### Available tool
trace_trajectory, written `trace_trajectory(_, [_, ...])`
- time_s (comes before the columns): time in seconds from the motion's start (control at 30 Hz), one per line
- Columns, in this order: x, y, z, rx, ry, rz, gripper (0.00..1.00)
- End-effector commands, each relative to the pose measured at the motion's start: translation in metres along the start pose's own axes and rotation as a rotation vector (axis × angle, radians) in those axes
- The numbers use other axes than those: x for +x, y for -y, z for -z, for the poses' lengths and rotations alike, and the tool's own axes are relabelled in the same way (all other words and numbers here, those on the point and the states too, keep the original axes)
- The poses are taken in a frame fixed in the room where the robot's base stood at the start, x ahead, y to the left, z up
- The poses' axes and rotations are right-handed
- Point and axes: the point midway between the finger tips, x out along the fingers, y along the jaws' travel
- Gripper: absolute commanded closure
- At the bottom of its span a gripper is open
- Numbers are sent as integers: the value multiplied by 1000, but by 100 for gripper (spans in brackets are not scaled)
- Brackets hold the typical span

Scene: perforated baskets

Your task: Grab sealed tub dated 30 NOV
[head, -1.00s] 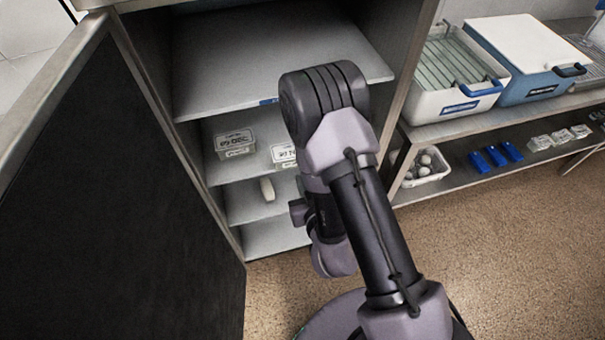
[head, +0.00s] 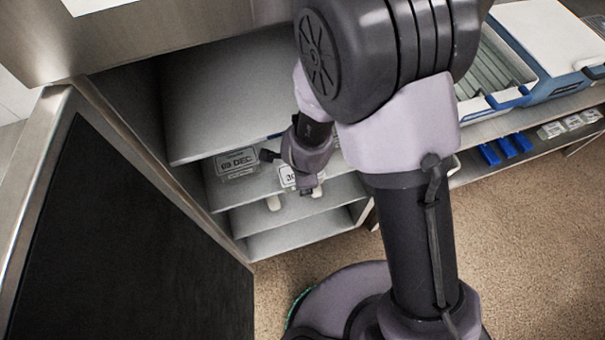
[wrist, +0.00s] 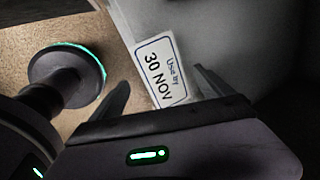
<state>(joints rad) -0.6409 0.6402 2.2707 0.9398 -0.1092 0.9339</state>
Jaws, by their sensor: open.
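The tub dated 30 NOV (head: 286,176) is on a middle shelf of the open cabinet, partly hidden behind my arm in the head view. In the wrist view its white "Use by 30 NOV" label (wrist: 160,68) faces the camera and shows between my fingers. My gripper (wrist: 160,80) is open, with one finger on each side of the label. I cannot tell whether either finger touches the tub. A clear tub marked DEC (head: 237,163) sits on the same shelf to the left.
An upper shelf (head: 220,100) lies close above the tubs. The dark cabinet door (head: 130,230) stands open at the left. A side bench holds a blue-and-white box (head: 550,45) and blue objects (head: 505,148).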

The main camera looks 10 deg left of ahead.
Motion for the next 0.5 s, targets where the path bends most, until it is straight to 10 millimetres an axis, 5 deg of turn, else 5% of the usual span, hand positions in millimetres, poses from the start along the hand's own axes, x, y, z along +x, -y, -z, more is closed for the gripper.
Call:
trace_trajectory(0.13, [38, -5, 1, 0, -1, -2, 9])
trace_trajectory(0.37, [39, -2, 1, 0, -1, 0, 9])
trace_trajectory(0.5, [39, -2, 1, 0, -2, 0, 35])
